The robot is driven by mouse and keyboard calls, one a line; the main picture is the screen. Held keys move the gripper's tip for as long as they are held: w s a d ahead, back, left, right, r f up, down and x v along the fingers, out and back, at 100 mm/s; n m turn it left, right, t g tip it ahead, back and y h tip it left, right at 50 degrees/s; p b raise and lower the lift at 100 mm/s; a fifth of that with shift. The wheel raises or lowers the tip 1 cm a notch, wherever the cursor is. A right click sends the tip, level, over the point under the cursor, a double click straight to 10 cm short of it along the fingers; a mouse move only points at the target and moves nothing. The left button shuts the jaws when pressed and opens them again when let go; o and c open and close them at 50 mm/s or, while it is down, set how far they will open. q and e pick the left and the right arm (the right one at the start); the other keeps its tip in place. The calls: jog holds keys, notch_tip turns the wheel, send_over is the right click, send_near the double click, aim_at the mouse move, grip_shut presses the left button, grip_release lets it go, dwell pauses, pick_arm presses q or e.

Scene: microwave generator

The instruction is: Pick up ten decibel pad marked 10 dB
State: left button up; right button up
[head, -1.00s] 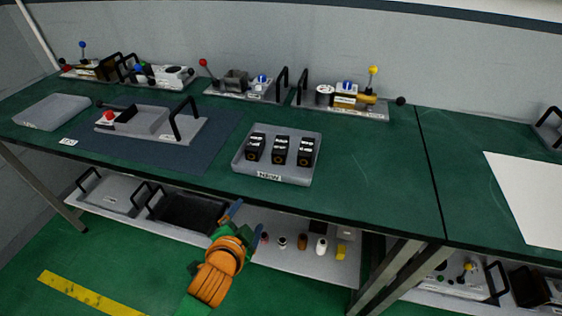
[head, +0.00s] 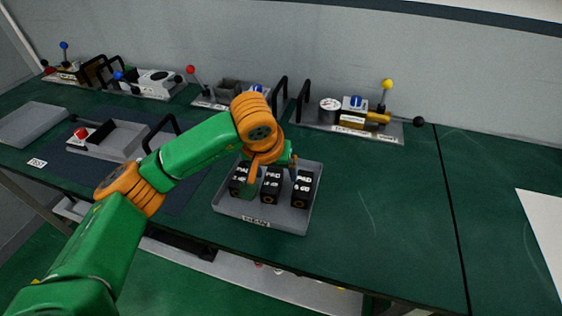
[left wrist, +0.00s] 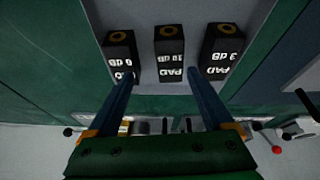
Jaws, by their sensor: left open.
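Three black pads stand in a grey tray (head: 262,222) on the green bench. The middle pad (head: 271,186) is marked 10 dB, readable upside down on the same pad in the left wrist view (left wrist: 170,56). The 6 dB pad (head: 303,190) stands to its right, and the 3 dB pad (head: 240,181) to its left, partly behind a finger. My left gripper (head: 273,172) is open and empty above the tray, its fingers pointing down. In the left wrist view the fingertips (left wrist: 160,74) lie either side of the middle pad's label; contact cannot be told.
A switch fixture (head: 352,115) with a yellow-knobbed lever and black handle stands behind the tray. A grey fixture (head: 118,140) with a red knob lies on the mat to the left. The bench to the right of the tray is bare. A white sheet (head: 542,225) lies far right.

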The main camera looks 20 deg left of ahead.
aim_at(272, 179)
pick_arm(q)
jog(key=shift+w+a+y, duration=0.3)
jog(key=shift+w+a, duration=0.3)
jog(key=shift+w, duration=0.05)
jog(key=shift+f+p, duration=0.35)
jog(key=shift+p, duration=0.1)
jog(key=shift+s+a+f+p, duration=0.1)
jog(key=shift+s+f+p, duration=0.1)
jog(key=shift+f+p, duration=0.3)
jog(key=shift+s+f+p, duration=0.2)
jog(key=shift+f+p, duration=0.2)
jog(key=shift+p, duration=0.15)
jog(key=x, duration=0.2)
jog(key=shift+w+f, duration=0.15)
jog(key=shift+f, duration=0.2)
jog(key=shift+w+f, duration=0.3)
jog(key=shift+w, duration=0.1)
jog(key=shift+s+r, duration=0.15)
jog(key=shift+s, duration=0.05)
jog(key=c, duration=1.3)
jog(key=shift+w, duration=0.1)
grip_shut()
pick_arm(e)
jog(key=r, duration=0.3)
jog(key=shift+s, duration=0.4)
jog(key=shift+f, duration=0.1)
